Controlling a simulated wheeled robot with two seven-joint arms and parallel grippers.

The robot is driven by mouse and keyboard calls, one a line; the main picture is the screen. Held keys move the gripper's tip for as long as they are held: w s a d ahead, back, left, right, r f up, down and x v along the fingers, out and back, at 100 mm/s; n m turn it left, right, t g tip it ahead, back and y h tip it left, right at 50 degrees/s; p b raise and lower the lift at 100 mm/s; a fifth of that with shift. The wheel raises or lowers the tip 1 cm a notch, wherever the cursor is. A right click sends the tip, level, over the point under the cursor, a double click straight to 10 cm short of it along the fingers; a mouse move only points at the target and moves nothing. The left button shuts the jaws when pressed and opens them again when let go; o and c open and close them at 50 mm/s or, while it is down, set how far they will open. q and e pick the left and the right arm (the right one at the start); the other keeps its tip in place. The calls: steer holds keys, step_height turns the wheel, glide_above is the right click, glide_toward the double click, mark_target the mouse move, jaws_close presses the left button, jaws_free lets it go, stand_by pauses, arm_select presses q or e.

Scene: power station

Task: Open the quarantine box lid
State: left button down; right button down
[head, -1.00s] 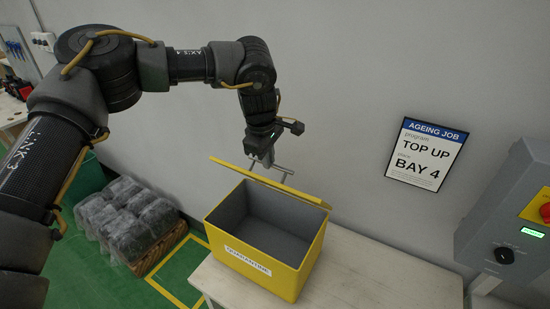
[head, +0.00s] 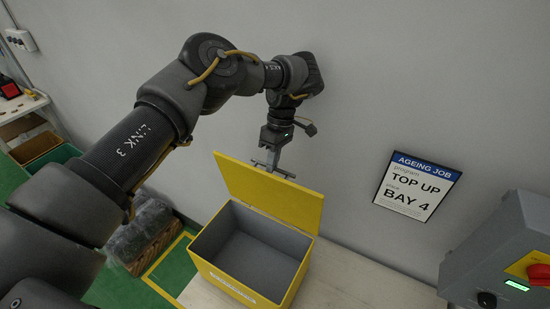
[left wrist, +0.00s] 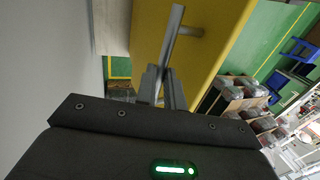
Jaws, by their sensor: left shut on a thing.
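The yellow quarantine box (head: 238,277) with a grey inside stands on the pale table, and its interior is visible. Its yellow lid (head: 270,198) stands steeply raised along the back rim, with its inner face towards me. My left gripper (head: 273,163) is behind the lid's upper edge, shut on the metal handle (head: 287,173). In the left wrist view the fingers (left wrist: 162,88) close around the handle bar (left wrist: 173,45), which stands off the lid's yellow outer face (left wrist: 205,45). My right gripper is in neither view.
The wall is close behind the lid and my left arm. A grey control box (head: 495,255) with a red knob is at the right. A notice (head: 416,186) hangs on the wall. Wrapped goods (head: 140,232) stand on the floor at the left. The tabletop (head: 345,285) right of the box is bare.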

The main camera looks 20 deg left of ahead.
arm_select(q)
steer(key=shift+s+f, duration=0.1)
steer(key=shift+f, duration=0.2)
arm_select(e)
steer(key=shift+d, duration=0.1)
